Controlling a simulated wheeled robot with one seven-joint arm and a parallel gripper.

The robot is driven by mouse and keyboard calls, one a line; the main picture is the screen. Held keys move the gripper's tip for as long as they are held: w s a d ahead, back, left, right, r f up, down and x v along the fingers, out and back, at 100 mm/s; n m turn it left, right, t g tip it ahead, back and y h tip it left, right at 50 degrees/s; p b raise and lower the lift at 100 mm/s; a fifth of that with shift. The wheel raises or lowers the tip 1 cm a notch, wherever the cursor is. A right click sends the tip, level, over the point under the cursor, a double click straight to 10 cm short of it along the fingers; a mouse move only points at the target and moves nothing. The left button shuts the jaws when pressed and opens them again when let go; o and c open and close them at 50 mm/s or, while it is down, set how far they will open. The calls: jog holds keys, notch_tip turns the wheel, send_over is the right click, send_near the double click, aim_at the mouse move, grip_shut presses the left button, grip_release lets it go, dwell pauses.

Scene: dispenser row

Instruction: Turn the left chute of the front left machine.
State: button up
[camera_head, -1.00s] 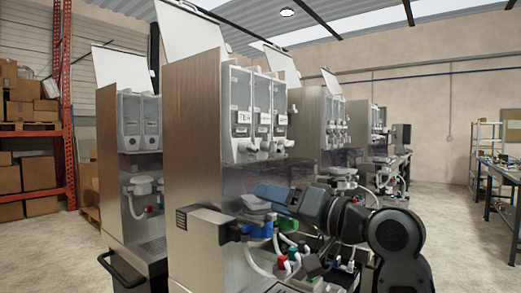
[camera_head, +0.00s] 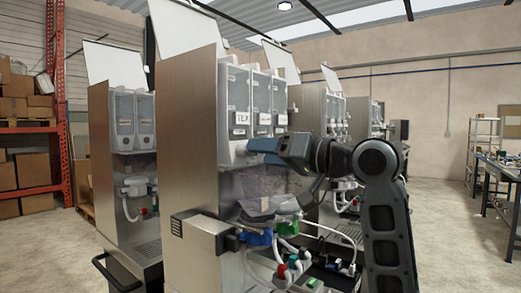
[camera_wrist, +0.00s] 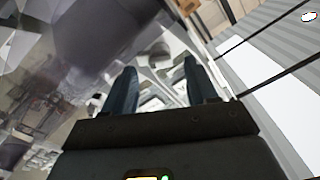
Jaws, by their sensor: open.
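The nearest machine (camera_head: 190,125) is a tall steel dispenser with several clear canisters on its front, one labelled TEA (camera_head: 241,118). Pale chutes stick out below the canisters. The left chute (camera_head: 233,153) shows just left of my fingertips in the head view; the other chutes are mostly hidden behind my gripper. My gripper (camera_head: 256,145) is raised at chute height, pointing left toward the left chute. In the wrist view my two blue fingers (camera_wrist: 158,85) are open, with white machine parts (camera_wrist: 160,62) beyond and between them. I cannot tell whether they touch a chute.
Below hang hoses with coloured fittings (camera_head: 258,238) and a grey box (camera_head: 200,232) juts out. Another dispenser (camera_head: 125,160) stands left, and more stand behind right. Open floor lies to the right, before a workbench (camera_head: 500,180).

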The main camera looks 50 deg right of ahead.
jog(key=shift+w, duration=1)
jog(key=c, duration=1.1)
